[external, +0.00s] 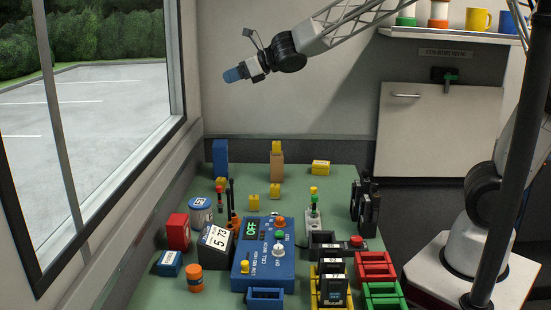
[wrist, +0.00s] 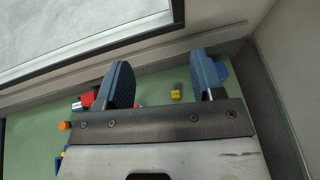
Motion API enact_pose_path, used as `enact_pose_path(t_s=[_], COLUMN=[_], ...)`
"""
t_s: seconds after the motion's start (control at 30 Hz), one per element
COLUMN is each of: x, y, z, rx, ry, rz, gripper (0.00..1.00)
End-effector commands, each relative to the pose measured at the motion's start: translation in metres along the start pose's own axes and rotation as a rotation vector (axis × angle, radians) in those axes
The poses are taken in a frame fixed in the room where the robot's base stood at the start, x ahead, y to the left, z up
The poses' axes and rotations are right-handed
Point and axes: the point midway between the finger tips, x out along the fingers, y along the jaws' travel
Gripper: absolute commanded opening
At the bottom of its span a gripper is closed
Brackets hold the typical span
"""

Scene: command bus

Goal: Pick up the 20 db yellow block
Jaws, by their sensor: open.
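Several yellow blocks stand on the green table; their markings are too small to read, so I cannot tell which is the 20 db one. A larger yellow block (external: 320,167) lies at the back right. Small yellow blocks stand mid-table (external: 275,190) and slightly left of it (external: 254,202). Another yellow block (external: 276,146) sits on a tan block (external: 276,168). My gripper (external: 234,75) is high above the back of the table, open and empty. In the wrist view, a yellow block (wrist: 175,95) appears far below, between the blue fingers of the gripper (wrist: 162,76).
A blue control box (external: 264,255) stands at front centre. A tall blue block (external: 220,158) stands at the back left. Red (external: 376,267) and green (external: 383,296) bins are at front right. A window (external: 90,120) borders the left. The back of the table has free room.

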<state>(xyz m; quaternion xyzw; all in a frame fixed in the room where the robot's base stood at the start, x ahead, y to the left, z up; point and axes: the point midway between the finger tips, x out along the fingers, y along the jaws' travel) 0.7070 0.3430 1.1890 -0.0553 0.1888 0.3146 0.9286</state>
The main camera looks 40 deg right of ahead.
Motion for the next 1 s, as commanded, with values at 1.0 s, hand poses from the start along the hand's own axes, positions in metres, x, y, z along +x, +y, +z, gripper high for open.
enact_pose_path(t_s=[1.0], x=[0.075], y=[0.0], z=[-0.174], rx=[-0.02], ry=[0.002], rz=[0.011], gripper=[0.62])
